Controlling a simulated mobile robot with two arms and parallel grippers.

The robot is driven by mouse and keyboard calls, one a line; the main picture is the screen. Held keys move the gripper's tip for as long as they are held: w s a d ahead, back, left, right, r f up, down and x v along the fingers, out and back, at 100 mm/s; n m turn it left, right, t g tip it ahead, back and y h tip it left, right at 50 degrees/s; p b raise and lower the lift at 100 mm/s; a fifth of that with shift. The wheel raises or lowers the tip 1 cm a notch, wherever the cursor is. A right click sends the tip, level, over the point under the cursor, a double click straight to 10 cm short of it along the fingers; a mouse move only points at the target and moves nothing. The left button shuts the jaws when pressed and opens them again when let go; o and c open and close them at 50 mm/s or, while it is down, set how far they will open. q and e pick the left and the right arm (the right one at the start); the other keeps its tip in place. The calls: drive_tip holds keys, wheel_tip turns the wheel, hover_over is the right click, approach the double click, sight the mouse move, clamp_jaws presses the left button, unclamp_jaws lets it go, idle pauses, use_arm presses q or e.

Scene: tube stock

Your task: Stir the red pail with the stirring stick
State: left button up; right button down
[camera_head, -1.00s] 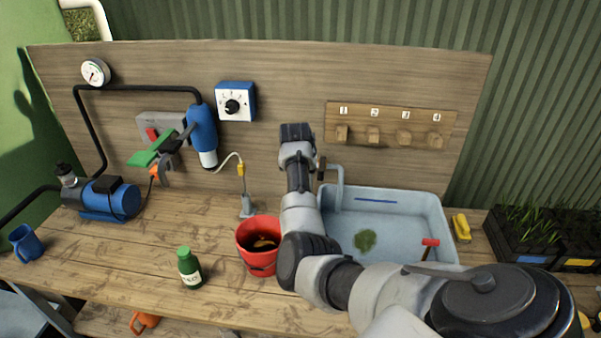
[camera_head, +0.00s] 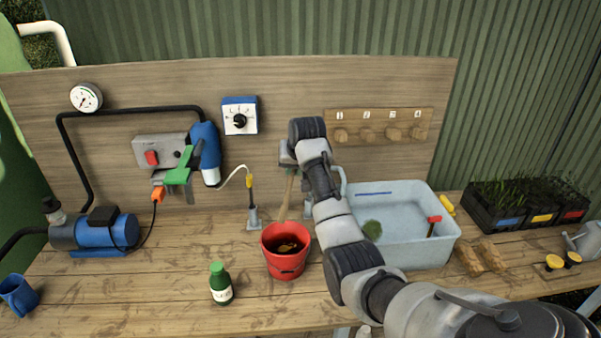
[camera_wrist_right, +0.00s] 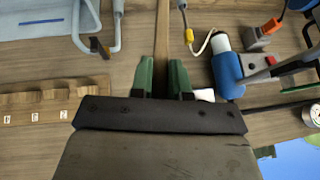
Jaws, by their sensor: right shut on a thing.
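The red pail (camera_head: 285,268) stands upright on the wooden bench, with dark contents and something orange-brown inside. My right gripper (camera_head: 291,170) is behind and above the pail, partly hidden by my own arm. It is shut on the wooden stirring stick (camera_head: 285,198), which slants down toward the pail. The stick's lower end shows just at the pail's back rim; I cannot tell whether it touches. In the right wrist view, the green fingers of the right gripper (camera_wrist_right: 163,72) clasp the stick (camera_wrist_right: 162,35) between them. My left gripper is not in view.
A green bottle (camera_head: 220,284) stands left of the pail. A small stand with a probe (camera_head: 253,217) is behind it. A pale blue basin (camera_head: 415,250) with a tap (camera_head: 342,178) lies right. A blue pump (camera_head: 105,230) and blue mug (camera_head: 17,295) are farther left.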

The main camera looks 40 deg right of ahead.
use_arm(q)
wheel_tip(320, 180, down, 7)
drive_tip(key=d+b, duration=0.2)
drive_tip(key=b, duration=0.5)
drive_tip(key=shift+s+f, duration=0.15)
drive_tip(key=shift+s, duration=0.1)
use_arm(e)
wheel_tip(320, 180, down, 20)
drive_tip(key=shift+s+d, duration=0.15)
drive_tip(key=shift+d, duration=0.25)
idle(0.5)
